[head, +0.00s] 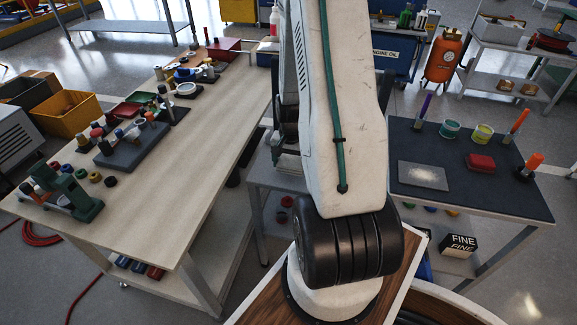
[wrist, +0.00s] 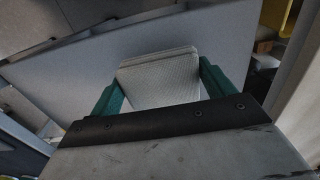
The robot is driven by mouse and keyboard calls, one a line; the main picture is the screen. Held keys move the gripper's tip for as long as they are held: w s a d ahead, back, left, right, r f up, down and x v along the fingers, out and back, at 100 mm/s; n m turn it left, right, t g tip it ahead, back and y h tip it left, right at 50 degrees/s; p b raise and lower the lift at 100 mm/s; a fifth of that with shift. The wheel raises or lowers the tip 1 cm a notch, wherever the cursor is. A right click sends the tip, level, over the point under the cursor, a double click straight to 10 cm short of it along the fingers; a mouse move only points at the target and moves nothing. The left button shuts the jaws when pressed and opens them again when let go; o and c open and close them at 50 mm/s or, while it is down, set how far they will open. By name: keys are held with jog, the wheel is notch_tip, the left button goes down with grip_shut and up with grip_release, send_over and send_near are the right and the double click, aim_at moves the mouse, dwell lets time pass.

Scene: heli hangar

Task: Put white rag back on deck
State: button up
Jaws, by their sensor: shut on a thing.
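In the wrist view my gripper (wrist: 158,85) has its green fingers closed on the two sides of the white rag (wrist: 158,78). The rag looks like a flat, folded block standing out between the fingers. Behind it is a plain grey surface (wrist: 230,55); I cannot tell whether the rag touches it. In the head view my own arm covers the middle, and neither gripper nor rag can be made out. I cannot tell for sure which surface is the deck.
A long pale workbench (head: 205,150) with many small parts stands at left. A dark-topped cart (head: 455,195) at right holds a grey speckled plate (head: 423,176), a red block (head: 480,162), tins and markers. An orange gas cylinder (head: 442,58) stands behind it.

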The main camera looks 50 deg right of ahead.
aim_at(291, 167)
jog(key=shift+w+d+f, duration=0.1)
jog(key=shift+w+d, duration=0.15)
jog(key=shift+d, duration=0.35)
jog(key=f, duration=0.3)
jog(key=shift+a, duration=0.3)
jog(key=shift+d+f, duration=0.15)
jog(key=shift+f, duration=0.1)
jog(key=o, duration=0.9)
jog(key=shift+r, duration=0.1)
